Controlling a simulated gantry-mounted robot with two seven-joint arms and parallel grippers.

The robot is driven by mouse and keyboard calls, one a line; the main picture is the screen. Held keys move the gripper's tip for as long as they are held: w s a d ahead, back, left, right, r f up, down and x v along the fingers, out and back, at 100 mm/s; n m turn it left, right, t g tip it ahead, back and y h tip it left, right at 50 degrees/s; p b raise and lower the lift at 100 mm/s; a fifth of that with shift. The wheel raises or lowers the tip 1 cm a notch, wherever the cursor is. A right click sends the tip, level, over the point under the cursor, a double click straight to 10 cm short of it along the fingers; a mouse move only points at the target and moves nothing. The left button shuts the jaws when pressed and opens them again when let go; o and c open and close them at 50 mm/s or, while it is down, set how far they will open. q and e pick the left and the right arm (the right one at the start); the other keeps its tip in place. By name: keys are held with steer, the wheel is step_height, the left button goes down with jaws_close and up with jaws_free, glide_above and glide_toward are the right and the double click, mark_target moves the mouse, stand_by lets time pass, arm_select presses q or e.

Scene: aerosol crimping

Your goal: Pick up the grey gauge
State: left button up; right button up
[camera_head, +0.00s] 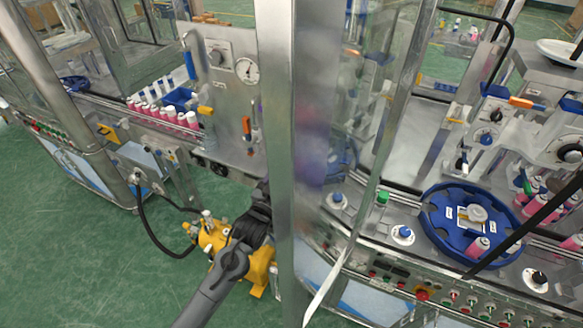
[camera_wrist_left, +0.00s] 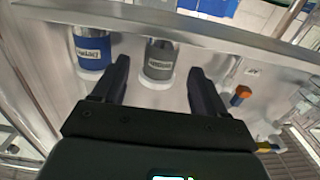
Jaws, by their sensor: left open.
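In the left wrist view, a cylinder with a grey label (camera_wrist_left: 159,66) and pale ends, which looks like the grey gauge, stands against a metal panel. A similar cylinder with a blue label (camera_wrist_left: 92,50) is to its left. My left gripper (camera_wrist_left: 163,75) is open, with its two dark fingers on either side of the grey-labelled cylinder in the picture. I cannot tell how much depth separates them. In the head view, my left arm comes up from the bottom, and its dark end is partly hidden by a metal post. I cannot make out the grey gauge there. My right gripper is not in view.
The upright metal post (camera_head: 275,120) stands close to my left arm. A yellow machine part (camera_head: 210,236) sits low beside the arm. A blue round turntable (camera_head: 440,225) is at right. An orange-and-blue part (camera_wrist_left: 240,95) lies right of the gripper. Green floor is open at lower left.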

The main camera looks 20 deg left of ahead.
arm_select(q)
steer(key=w, duration=0.1)
steer(key=w+p, duration=0.1)
steer(key=w, duration=0.2)
steer(key=shift+d+r+p, duration=0.15)
steer(key=shift+r+p, duration=0.15)
steer(key=shift+w+f, duration=0.1)
steer(key=shift+w, duration=0.5)
steer(key=shift+c, duration=0.5)
steer(key=c, duration=1)
steer(key=shift+c, duration=0.3)
